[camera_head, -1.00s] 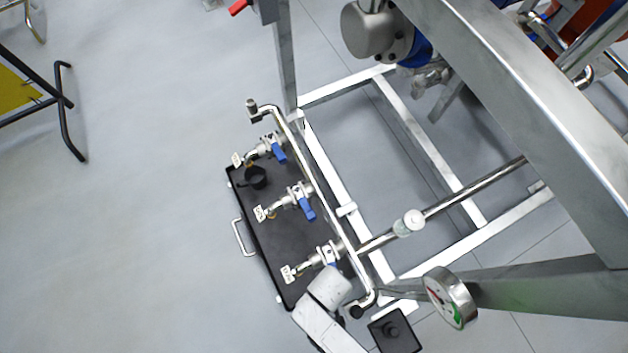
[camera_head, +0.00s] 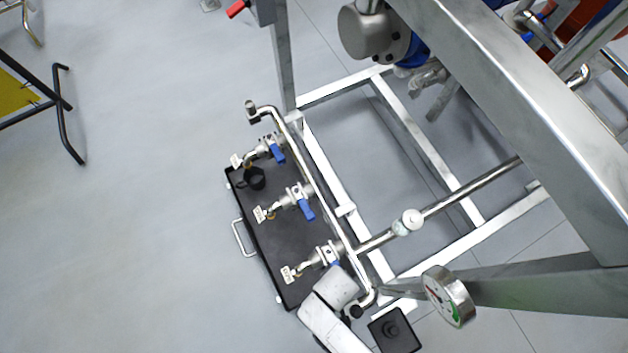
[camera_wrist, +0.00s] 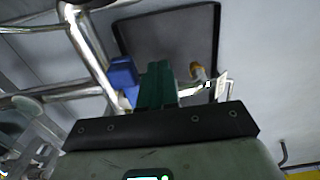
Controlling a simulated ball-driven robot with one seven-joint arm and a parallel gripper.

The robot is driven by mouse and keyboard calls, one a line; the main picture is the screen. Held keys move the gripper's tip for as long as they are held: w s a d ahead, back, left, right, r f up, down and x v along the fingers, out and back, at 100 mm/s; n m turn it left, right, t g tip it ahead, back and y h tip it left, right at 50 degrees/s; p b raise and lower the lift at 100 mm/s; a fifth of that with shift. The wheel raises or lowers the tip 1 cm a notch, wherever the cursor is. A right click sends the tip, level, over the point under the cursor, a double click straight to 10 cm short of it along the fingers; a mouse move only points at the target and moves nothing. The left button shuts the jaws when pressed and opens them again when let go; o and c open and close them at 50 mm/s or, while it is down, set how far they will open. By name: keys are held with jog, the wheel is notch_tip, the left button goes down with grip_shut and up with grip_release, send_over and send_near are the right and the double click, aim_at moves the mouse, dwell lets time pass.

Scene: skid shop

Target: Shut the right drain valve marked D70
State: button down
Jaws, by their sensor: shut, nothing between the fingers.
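Three small valves with blue handles branch off a steel pipe in the head view. The nearest valve (camera_head: 325,255) has a white tag (camera_head: 288,274), too small to read. Its blue handle (camera_head: 335,264) is partly hidden by my arm. In the wrist view a blue handle (camera_wrist: 123,75) is close to the left side of my gripper (camera_wrist: 157,75); I cannot tell if they touch. The green fingers are shut together with nothing between them. A white tag (camera_wrist: 222,82) and brass outlet (camera_wrist: 197,71) are to their right. In the head view my fingers are hidden under my wrist.
The middle valve (camera_head: 298,196) and far valve (camera_head: 268,149) sit over the black tray (camera_head: 285,235). A pressure gauge (camera_head: 449,297) and steel frame (camera_head: 560,110) stand to the right. A black box (camera_head: 394,331) is near my arm.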

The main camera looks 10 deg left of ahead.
jog(key=shift+a, duration=0.1)
jog(key=shift+s+a+r, duration=0.1)
jog(key=shift+s+a, duration=0.25)
notch_tip(320, 180, up, 7)
jog(key=p, duration=0.7)
dwell(0.4)
